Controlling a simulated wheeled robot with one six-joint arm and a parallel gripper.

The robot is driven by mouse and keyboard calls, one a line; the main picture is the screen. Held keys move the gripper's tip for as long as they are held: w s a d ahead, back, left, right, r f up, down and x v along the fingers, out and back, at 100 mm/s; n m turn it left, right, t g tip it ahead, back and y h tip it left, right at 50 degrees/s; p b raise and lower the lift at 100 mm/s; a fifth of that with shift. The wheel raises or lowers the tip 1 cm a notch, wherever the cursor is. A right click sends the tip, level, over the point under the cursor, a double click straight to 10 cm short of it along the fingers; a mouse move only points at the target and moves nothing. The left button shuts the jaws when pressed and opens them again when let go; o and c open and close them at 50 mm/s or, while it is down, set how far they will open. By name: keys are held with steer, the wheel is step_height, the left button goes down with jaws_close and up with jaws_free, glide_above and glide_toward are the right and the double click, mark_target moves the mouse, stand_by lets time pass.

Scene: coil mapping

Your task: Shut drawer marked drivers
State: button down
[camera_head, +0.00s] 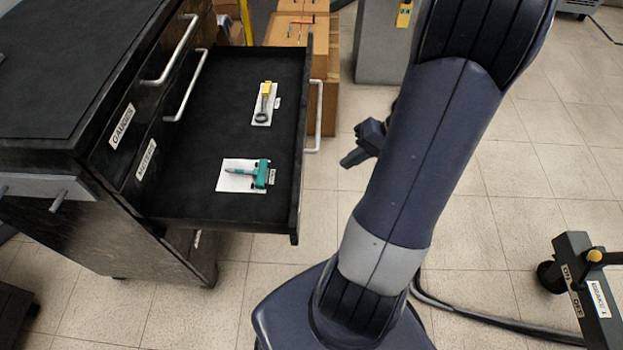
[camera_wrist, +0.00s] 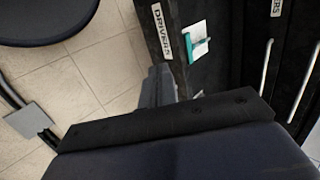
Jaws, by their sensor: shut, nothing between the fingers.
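The drawer marked DRIVERS (camera_head: 200,200) is pulled out from the dark cabinet, and its front face with a silver handle (camera_head: 317,118) points right in the head view. Its DRIVERS label (camera_wrist: 160,32) shows in the wrist view, on the drawer front. A teal-handled tool (camera_head: 262,174) on a white card and a yellow-and-dark tool (camera_head: 265,103) on another card lie inside. My gripper (camera_head: 346,162) is shut and empty, to the right of the drawer front in the head view. In the wrist view my gripper (camera_wrist: 160,80) is close to the front; contact cannot be told.
The cabinet's drawers marked GAUGES (camera_head: 122,126) and METERS (camera_head: 146,160) are above the open one. Cardboard boxes (camera_head: 322,75) stand behind the drawer. A dark stand with a yellow knob (camera_head: 594,255) is at the right. Tiled floor (camera_head: 540,180) is clear beyond my arm.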

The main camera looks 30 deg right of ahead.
steer(key=w+a+f+t+b, duration=0.1)
steer(key=w+a+f, duration=0.5)
steer(key=f, duration=0.3)
steer(key=shift+a+m, duration=0.3)
steer(key=shift+m, duration=0.1)
steer(key=shift+f, duration=0.1)
steer(key=w+a+b, duration=0.3)
steer(key=w+a, duration=0.3)
steer(key=a, duration=0.4)
steer(key=w+a+b, duration=0.4)
steer(key=w+a, duration=0.2)
steer(key=a, duration=0.4)
steer(key=w+a+b, duration=0.3)
steer(key=w+a, duration=0.4)
steer(key=a, duration=0.3)
steer(key=shift+a, duration=0.1)
steer(key=shift+w+a+t, duration=0.25)
steer(key=shift+t, duration=0.05)
steer(key=shift+a+r, duration=0.1)
steer(key=shift+r, duration=0.1)
